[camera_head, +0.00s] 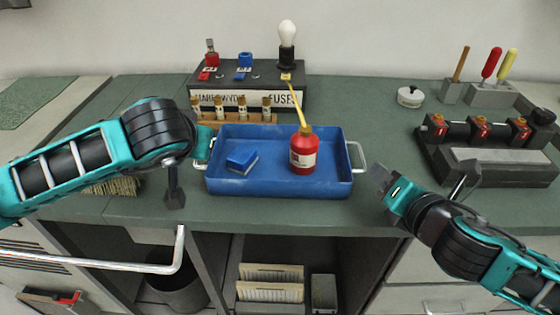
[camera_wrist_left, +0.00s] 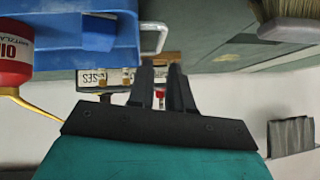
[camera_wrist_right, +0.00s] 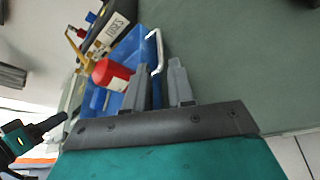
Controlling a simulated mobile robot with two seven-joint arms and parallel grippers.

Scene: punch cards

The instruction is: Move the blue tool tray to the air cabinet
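The blue tool tray (camera_head: 265,188) sits on the green bench top, with a metal handle at each end. It holds a red oil can (camera_head: 303,158) with a yellow spout and a blue block (camera_head: 241,159). My left gripper (camera_head: 204,148) is close to the tray's left handle. In the left wrist view its fingers (camera_wrist_left: 160,70) are apart, with that handle (camera_wrist_left: 152,38) just beyond the tips. My right gripper (camera_head: 382,183) is open and empty, right of the right handle (camera_head: 358,158). That handle (camera_wrist_right: 156,52) also shows near the right fingertips (camera_wrist_right: 160,70). I cannot tell which cabinet is the air cabinet.
A fuse box (camera_head: 245,88) with a bulb and a rack of fuses (camera_head: 235,115) stand behind the tray. A brush (camera_head: 115,187) lies at left. A dark fixture (camera_head: 490,150) stands at right. Below are open compartments (camera_head: 270,240) and a chrome bar (camera_head: 95,263).

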